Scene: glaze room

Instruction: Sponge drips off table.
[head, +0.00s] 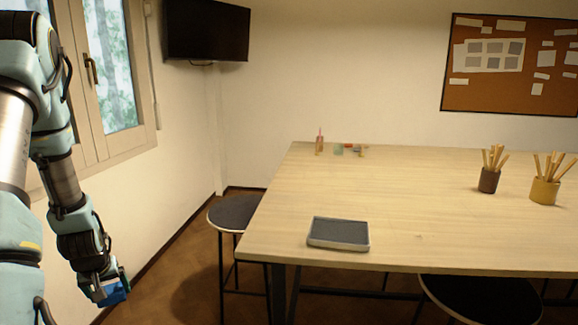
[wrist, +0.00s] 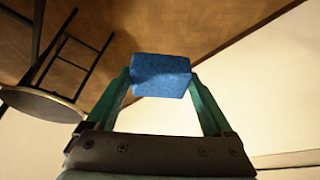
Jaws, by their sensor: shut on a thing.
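A blue sponge (wrist: 161,75) is held between the two green fingers of my gripper (wrist: 160,85) in the wrist view. In the head view my gripper (head: 113,283) is low at the left, with the blue sponge (head: 116,293) at its tip. It hangs in the air over the floor, left of the table and apart from it. The light wooden table (head: 420,220) fills the right half of the head view. I cannot make out drips on the tabletop from here.
A grey tray (head: 339,233) lies near the table's front left edge. Two brush pots (head: 489,180) (head: 544,191) stand at the right; small items (head: 340,149) are at the back. A stool (head: 228,215) stands left of the table; another (head: 480,300) is partly under its front edge.

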